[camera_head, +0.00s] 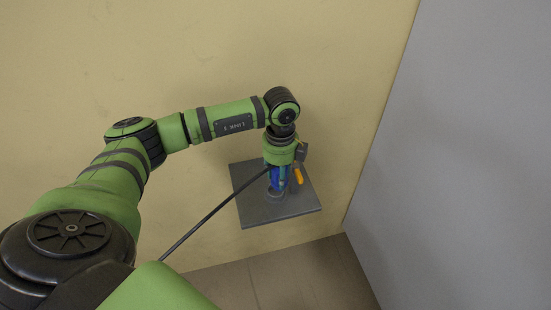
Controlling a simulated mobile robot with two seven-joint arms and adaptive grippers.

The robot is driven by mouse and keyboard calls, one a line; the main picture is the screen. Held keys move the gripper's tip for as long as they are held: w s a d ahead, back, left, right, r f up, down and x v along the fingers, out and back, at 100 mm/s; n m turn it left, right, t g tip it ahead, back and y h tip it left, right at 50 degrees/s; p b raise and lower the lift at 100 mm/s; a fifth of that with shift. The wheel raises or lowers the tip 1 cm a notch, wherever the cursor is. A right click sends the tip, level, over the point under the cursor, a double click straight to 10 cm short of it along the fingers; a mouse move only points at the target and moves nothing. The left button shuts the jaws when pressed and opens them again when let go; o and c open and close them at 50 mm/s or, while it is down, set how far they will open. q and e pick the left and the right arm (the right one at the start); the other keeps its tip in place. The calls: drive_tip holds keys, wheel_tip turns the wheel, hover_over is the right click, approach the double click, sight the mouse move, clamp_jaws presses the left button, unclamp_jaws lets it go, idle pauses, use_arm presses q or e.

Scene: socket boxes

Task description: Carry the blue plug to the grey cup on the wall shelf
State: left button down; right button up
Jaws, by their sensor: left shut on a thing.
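The blue plug (274,173) shows in small part below the wrist of my left arm, over the grey wall shelf (255,215). My left gripper (278,184) points down at the shelf and is shut on the blue plug. The grey cup (275,196) shows as a rounded grey shape on the shelf, right under the plug. The gripper hides much of the plug and cup, and I cannot tell whether the plug is inside the cup or just above it. My right gripper is not in view.
A small orange piece (298,176) shows just right of the gripper. The yellowish wall (330,110) is behind the shelf, and a grey wall (460,170) stands at the right.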

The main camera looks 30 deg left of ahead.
use_arm(q)
drive_tip(key=n, duration=0.1)
drive_tip(key=a+n, duration=0.1)
drive_tip(key=n, duration=0.1)
drive_tip(key=w+r+n, duration=0.1)
drive_tip(key=shift+a+p, duration=0.15)
drive_tip(key=shift+p, duration=0.25)
drive_tip(key=f+n+b, duration=0.1)
drive_tip(key=f+n, duration=0.1)
drive_tip(key=a+f+n+b, duration=0.1)
drive_tip(key=f+n+b, duration=0.1)
drive_tip(key=shift+w+f, duration=0.15)
drive_tip(key=shift+w, duration=0.05)
drive_tip(key=shift+f, duration=0.2)
idle(0.4)
drive_tip(key=shift+f+b, duration=0.7)
drive_tip(key=shift+f, duration=0.1)
drive_tip(key=shift+f, duration=0.15)
